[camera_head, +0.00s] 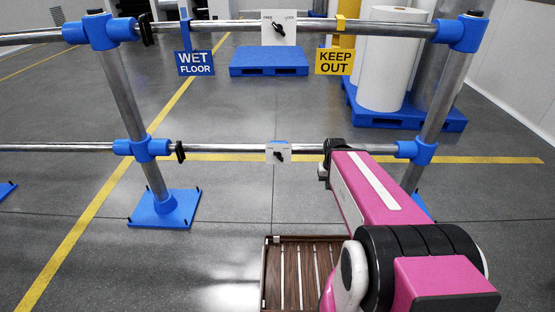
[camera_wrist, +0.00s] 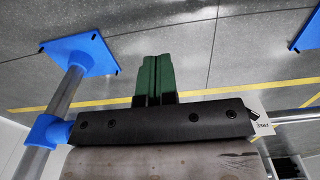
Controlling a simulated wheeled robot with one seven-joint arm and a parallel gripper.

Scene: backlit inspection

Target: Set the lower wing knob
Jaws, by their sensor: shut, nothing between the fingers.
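The lower wing knob (camera_head: 279,154) is a small black knob on a white plate (camera_head: 270,147) on the lower rail. Its wing looks near level, but it is too small to read exactly. In the wrist view the plate (camera_wrist: 262,113) shows at the right, with the knob partly hidden behind my gripper's body. My gripper (camera_wrist: 158,60) has green fingers pressed together, with nothing between them, apart from the knob. In the head view the fingers are hidden; the dark wrist end of my pink arm is just right of the plate.
A similar upper knob (camera_head: 279,27) sits on the upper rail. Steel posts with blue joints (camera_head: 145,150) flank the rails. Two signs, WET FLOOR (camera_head: 195,63) and KEEP OUT (camera_head: 334,62), hang above. A slatted wooden surface (camera_head: 290,275) is low in front. Blue pallets (camera_head: 268,62) stand behind.

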